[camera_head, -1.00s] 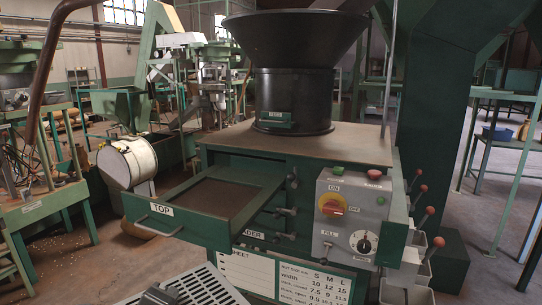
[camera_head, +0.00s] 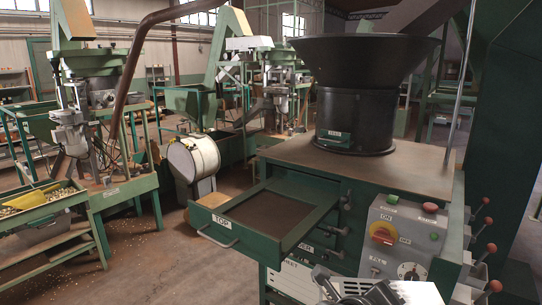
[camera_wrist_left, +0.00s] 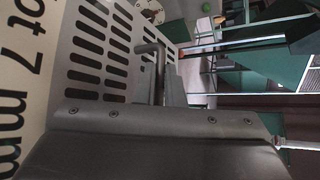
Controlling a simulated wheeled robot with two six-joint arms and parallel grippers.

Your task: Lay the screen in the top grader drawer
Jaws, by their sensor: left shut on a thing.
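The top grader drawer (camera_head: 221,229), green with a TOP label and a bar handle, is pulled out of the cabinet. Its brown floor shows bare. The screen (camera_wrist_left: 97,48) is a grey slotted plate in the left wrist view, with part of a "7 mm" marking beside it. My left gripper (camera_wrist_left: 160,68) is shut on it at a small bar; the exact contact is partly hidden. A grey and black part (camera_head: 365,290) at the bottom edge seems to be mine. My right gripper is not in view.
A black hopper (camera_head: 358,100) stands on the cabinet top (camera_head: 285,152). A grey control box (camera_head: 403,238) and red-knobbed levers (camera_head: 490,247) are right of the drawer. A white-faced drum (camera_head: 194,160) stands behind it at left.

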